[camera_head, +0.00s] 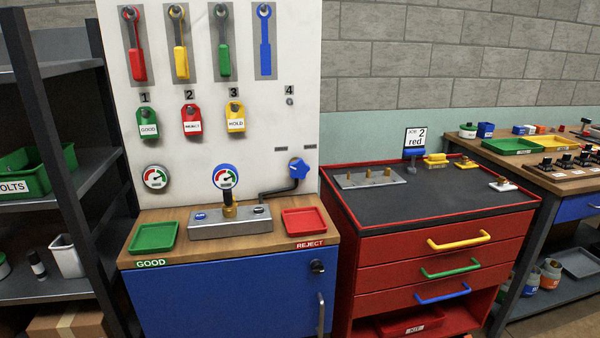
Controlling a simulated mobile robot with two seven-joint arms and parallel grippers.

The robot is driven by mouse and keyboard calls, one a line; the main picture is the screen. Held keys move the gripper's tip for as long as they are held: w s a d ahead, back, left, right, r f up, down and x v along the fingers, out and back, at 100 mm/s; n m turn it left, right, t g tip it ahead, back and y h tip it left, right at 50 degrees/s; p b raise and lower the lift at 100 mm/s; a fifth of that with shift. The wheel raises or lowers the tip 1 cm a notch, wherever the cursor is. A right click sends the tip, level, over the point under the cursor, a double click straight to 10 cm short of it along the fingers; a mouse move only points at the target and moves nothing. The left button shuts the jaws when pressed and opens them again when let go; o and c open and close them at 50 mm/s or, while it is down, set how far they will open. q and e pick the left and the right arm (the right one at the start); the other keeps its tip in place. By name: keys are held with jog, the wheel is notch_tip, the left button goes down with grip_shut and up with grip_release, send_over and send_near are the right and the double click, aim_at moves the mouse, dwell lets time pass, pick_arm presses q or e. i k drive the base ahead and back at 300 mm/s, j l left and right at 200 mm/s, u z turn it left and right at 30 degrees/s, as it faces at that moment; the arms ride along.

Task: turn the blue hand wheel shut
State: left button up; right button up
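The blue hand wheel (299,168) is a star-shaped knob low on the right side of the white panel (262,115). It sits at the upper end of a dark bent pipe (280,192) that runs down to the grey metal block (230,225). A round gauge with a blue rim (225,177) stands on a brass fitting (229,205) on that block. I cannot tell from this view how far the wheel is turned. Neither of my grippers is in view.
A green tray (154,237) and a red tray (304,221) flank the block on the wooden top. A second gauge (155,177) and several tags and wrenches hang on the panel. A red tool cabinet (440,247) stands right; a dark shelf (60,173) stands left.

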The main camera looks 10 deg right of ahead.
aim_at(298, 168)
jog(key=i+l, duration=0.15)
jog(key=l, duration=0.2)
jog(key=i+l, duration=0.2)
jog(key=l, duration=0.2)
jog(key=i+l, duration=0.15)
jog(key=l, duration=0.2)
